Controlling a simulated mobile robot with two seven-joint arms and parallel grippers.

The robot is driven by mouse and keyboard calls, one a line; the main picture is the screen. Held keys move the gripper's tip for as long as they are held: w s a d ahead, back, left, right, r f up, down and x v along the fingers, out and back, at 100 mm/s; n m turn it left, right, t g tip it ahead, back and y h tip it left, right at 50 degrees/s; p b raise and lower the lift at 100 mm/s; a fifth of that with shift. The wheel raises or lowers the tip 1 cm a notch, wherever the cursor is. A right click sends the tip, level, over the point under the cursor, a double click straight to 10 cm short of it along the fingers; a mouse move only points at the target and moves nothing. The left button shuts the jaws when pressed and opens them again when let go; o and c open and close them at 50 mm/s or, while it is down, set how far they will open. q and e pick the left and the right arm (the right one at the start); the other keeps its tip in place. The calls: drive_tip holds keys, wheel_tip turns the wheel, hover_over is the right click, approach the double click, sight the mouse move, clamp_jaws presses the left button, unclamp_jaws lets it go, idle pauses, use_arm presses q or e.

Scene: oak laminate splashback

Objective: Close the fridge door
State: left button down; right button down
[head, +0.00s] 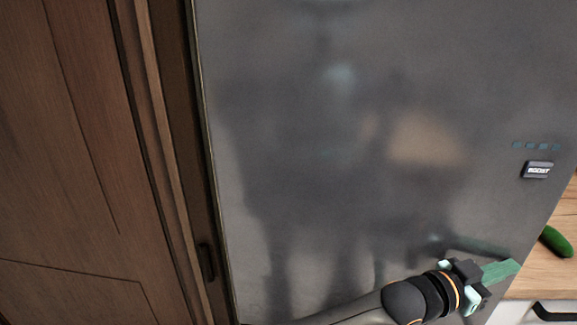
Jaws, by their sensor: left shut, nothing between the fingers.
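The fridge door (330,140) is a large grey metallic panel with blurred reflections, filling most of the head view. Small panel markings and a dark badge (537,170) sit near its right edge. From this close I cannot tell whether the door is fully shut or slightly ajar. My left gripper (505,271) is shut and empty, with green fingertips, in front of the door's lower right part and close to its right edge. I cannot tell whether the fingertips touch the door. My right gripper is not in view.
A brown wooden cabinet panel (70,160) stands at left, with a dark gap between it and the fridge. At right are a wooden countertop (545,278) with a green cucumber-like item (556,242) and a white drawer front with a dark handle (555,312).

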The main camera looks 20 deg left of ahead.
use_arm(q)
drive_tip(key=shift+w+a+r, duration=0.15)
drive_tip(key=shift+w+r, duration=0.05)
drive_tip(key=shift+r, duration=0.05)
idle(0.6)
drive_tip(key=shift+s+a+f, duration=0.1)
drive_tip(key=shift+a+f, duration=0.05)
drive_tip(key=shift+a, duration=0.1)
drive_tip(key=s+v, duration=0.1)
drive_tip(key=v, duration=1.1)
drive_tip(key=s+a+f+n+t+y, duration=0.1)
drive_tip(key=a+f+n+y, duration=0.3)
drive_tip(key=a+f, duration=0.45)
drive_tip(key=s+a+f+n+t+y, duration=0.15)
drive_tip(key=a+f+n+y, duration=0.35)
drive_tip(key=f, duration=0.6)
drive_tip(key=s+a+f+g+y+p, duration=0.1)
drive_tip(key=s+a+f+y, duration=0.3)
drive_tip(key=s+a+f, duration=0.9)
drive_tip(key=a+f+g, duration=0.1)
drive_tip(key=a, duration=0.2)
drive_tip(key=shift+s+a+n, duration=0.25)
drive_tip(key=shift+s+n, duration=0.05)
drive_tip(key=shift+s, duration=0.1)
